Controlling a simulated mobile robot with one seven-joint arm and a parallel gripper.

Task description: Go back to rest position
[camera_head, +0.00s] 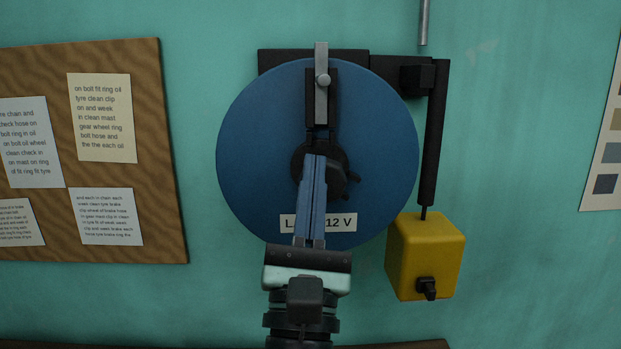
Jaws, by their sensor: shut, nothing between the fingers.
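My gripper (314,158) is in the lower middle of the head view, with its two blue fingers together and nothing between them. The fingers point up and away, in front of a round blue disc (245,150). The fingertips overlap the disc's dark centre hub (337,185); I cannot tell whether they touch it. A grey metal lever (321,100) with a round pin stands upright above the hub. A white label (341,223) ending in "12 V" sits low on the disc, partly hidden by the fingers.
A black bracket (427,140) runs behind and right of the disc. A yellow box (425,250) with a black knob hangs below it. A brown notice board (165,180) with papers is on the left of the green wall (520,150). A colour chart (601,150) is at the right edge.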

